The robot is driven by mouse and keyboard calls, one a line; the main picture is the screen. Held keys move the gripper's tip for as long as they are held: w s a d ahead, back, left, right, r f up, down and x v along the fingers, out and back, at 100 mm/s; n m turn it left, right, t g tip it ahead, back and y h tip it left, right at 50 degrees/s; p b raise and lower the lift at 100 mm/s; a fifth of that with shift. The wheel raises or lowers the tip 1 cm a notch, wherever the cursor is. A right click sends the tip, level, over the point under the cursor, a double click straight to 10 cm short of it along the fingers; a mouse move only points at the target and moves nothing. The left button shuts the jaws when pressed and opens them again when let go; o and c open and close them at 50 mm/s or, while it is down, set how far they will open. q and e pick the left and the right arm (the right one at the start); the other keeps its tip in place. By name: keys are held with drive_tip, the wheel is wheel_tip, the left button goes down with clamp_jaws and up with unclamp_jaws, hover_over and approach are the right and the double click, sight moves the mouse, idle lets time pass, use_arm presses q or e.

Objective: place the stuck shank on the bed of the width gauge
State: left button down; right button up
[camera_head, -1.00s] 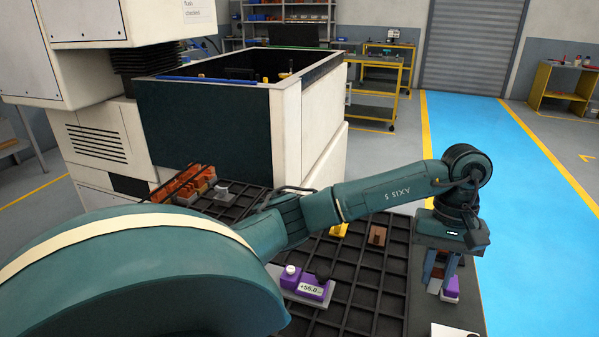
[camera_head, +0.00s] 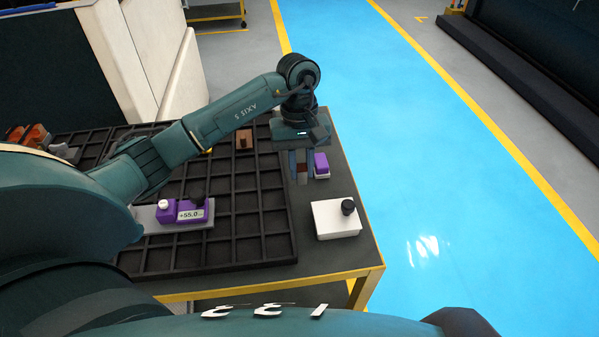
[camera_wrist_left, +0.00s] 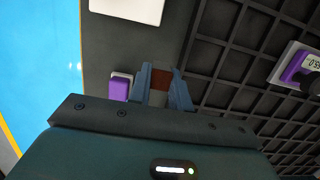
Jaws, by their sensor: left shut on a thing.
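My left gripper (camera_head: 302,172) is shut on a small brown, copper-coloured block (camera_head: 303,168) with a light grey part. I take this to be the stuck shank. The left wrist view shows the brown block (camera_wrist_left: 161,81) and the grey part (camera_wrist_left: 157,98) between the blue fingers. A purple device with a "+55.0" display (camera_head: 190,215), likely the width gauge, sits on a grey base at the rack's front left. It is partly in the left wrist view (camera_wrist_left: 296,66). The gripper is well to its right. My right gripper is not in view.
A purple and white block (camera_head: 321,165) stands just right of the gripper. A white box with a black knob (camera_head: 335,219) is near the table's right front. A brown piece (camera_head: 244,140) is in the black gridded rack (camera_head: 262,222). Orange items (camera_head: 30,137) are far left.

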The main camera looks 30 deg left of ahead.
sight(301, 177)
use_arm(q)
drive_tip(key=shift+w+a+x, duration=0.1)
drive_tip(key=shift+w+x, duration=0.05)
drive_tip(key=shift+x, duration=0.7)
drive_tip(key=shift+w+a+x, duration=0.1)
drive_tip(key=shift+w+x, duration=0.05)
drive_tip(key=shift+x, duration=0.65)
drive_tip(key=shift+f, duration=0.15)
drive_tip(key=shift+f, duration=0.15)
drive_tip(key=c, duration=1.6)
unclamp_jaws()
drive_tip(key=shift+o, duration=0.2)
